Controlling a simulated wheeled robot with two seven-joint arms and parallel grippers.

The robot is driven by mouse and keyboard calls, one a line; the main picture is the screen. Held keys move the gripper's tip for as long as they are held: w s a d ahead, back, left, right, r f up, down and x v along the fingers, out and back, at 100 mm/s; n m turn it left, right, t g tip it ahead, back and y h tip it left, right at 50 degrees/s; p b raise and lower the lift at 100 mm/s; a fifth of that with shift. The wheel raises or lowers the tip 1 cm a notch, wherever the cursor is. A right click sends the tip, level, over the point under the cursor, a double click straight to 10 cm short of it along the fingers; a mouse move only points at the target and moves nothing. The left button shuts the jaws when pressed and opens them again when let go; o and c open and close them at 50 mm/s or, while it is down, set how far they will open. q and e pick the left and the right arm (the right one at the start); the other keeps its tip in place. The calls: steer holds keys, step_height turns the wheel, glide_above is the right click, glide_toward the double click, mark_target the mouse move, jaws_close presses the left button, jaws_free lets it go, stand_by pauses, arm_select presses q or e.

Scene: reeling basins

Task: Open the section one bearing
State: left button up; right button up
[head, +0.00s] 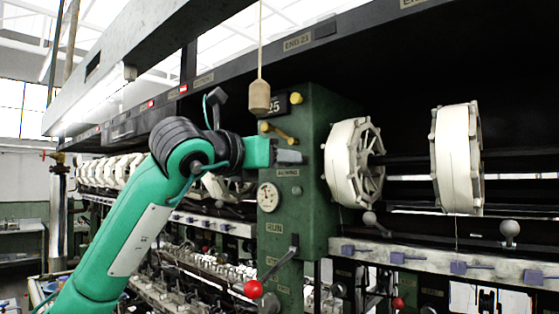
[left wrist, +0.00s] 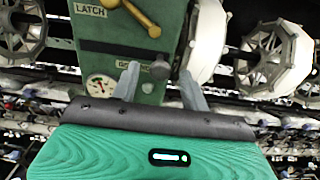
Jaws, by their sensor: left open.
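The green bearing housing (head: 312,120) stands upright in the middle of the head view, with a dark number plate reading 25. A brass latch handle (head: 282,131) sits on its upper face. The handle also shows in the left wrist view (left wrist: 140,14), beside a LATCH label. My left gripper (head: 292,157) is at the housing's face, just below the brass handle. In the left wrist view its two fingers (left wrist: 160,82) are spread apart, with a small round grey-brown knob (left wrist: 160,70) between their tips. I cannot tell whether they touch it. My right gripper is not visible.
White reels (head: 352,165) stand close to the housing's right side. A round gauge (head: 268,197) and a red-balled lever (head: 254,288) are below. A wooden pull (head: 260,96) hangs on a cord above my left gripper. A rail with blue-grey clips (head: 430,262) runs right.

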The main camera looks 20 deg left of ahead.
arm_select(q)
steer(key=b+v, duration=0.4)
steer(key=v, duration=0.9)
steer(key=shift+b, duration=0.3)
